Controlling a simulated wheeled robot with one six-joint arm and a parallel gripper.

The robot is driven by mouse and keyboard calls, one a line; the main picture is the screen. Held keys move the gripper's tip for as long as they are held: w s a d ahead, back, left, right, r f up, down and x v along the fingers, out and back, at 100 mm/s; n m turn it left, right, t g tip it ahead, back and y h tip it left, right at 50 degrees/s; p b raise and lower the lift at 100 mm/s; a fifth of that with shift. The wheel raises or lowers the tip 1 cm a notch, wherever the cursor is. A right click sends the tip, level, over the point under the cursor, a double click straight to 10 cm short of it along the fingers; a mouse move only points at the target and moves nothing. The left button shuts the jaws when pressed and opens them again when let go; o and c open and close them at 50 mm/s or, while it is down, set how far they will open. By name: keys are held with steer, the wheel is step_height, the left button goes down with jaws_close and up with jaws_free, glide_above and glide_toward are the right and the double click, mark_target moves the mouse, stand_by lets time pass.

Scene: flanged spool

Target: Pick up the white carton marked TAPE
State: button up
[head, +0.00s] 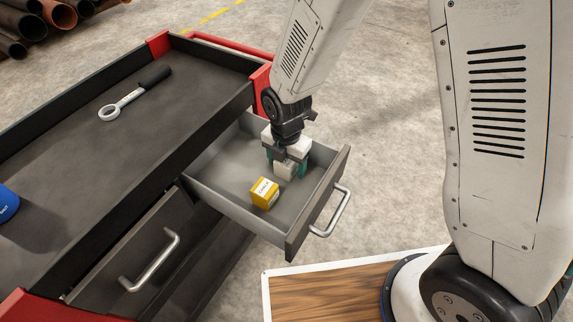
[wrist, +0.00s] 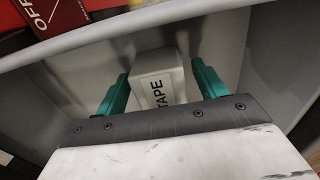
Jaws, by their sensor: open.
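The white carton (wrist: 156,82) marked TAPE stands in the open grey drawer (head: 222,201). In the wrist view it sits between the two teal fingers of my gripper (wrist: 160,92), with a gap on each side. In the head view the carton (head: 285,171) shows just below my gripper (head: 286,163), partly covered by it. My gripper is open, pointing down into the drawer, its fingers on either side of the carton. The lower part of the carton is hidden in the wrist view.
A yellow box (head: 265,192) lies in the drawer near the carton. The drawer front has a metal handle (head: 330,211). The cart top (head: 75,135) holds a wrench (head: 134,95) and a blue object (head: 7,204). A dark red item marked OFF (wrist: 50,14) shows beyond the drawer wall.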

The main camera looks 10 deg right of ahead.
steer(key=c, duration=1.3)
